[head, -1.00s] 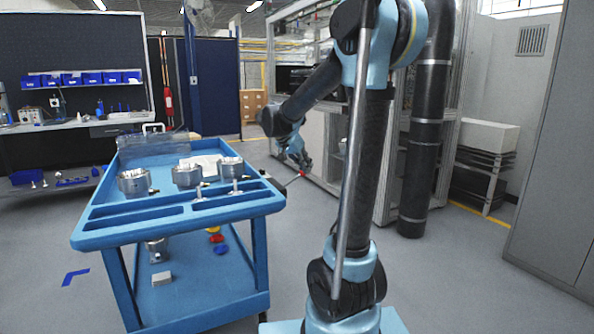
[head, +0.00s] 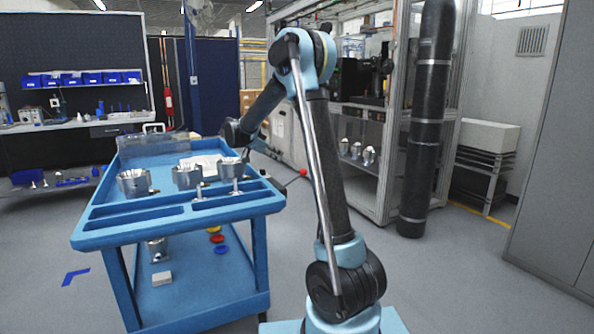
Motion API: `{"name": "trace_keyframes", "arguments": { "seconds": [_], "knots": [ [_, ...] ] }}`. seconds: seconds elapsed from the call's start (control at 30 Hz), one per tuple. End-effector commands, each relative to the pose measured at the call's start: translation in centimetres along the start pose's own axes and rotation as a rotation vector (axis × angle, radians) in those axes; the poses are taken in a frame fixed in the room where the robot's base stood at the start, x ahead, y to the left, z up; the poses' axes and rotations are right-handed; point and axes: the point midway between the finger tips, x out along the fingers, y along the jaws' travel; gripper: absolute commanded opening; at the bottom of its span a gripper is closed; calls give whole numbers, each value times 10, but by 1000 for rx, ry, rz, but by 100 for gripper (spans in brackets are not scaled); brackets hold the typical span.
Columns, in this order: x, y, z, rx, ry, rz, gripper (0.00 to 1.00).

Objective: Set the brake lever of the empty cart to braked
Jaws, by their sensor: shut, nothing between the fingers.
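A blue cart (head: 150,222) stands at the left in the head view. It is not empty: several machined housings, one of them at the left (head: 133,183), stand on its top. A lever with a red knob (head: 303,172) sticks out past the cart's right side; I cannot tell whether it is set to braked. My gripper (head: 243,157) is at the far right of the cart top, behind the right housing (head: 230,167), small and partly hidden. It is shut and empty, left of the red knob and apart from it.
The cart's lower shelf holds a housing (head: 157,249), a white block (head: 162,278) and coloured discs (head: 220,250). A framed machine enclosure (head: 385,190) with housings inside stands behind my arm. A workbench (head: 70,126) is at the back left.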

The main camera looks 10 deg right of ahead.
Motion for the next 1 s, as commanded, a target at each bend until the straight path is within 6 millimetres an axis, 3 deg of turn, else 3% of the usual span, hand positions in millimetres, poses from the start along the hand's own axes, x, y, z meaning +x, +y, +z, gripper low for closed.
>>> {"name": "trace_keyframes", "arguments": {
  "seconds": [0.23, 0.37, 1.0],
  "knots": [
    [3, 0, 0, 0, -1, 1, 0],
    [14, 1, 0, 0, -1, 2, 0],
    [120, 1, -1, 0, -1, 2, 0]
  ]
}}
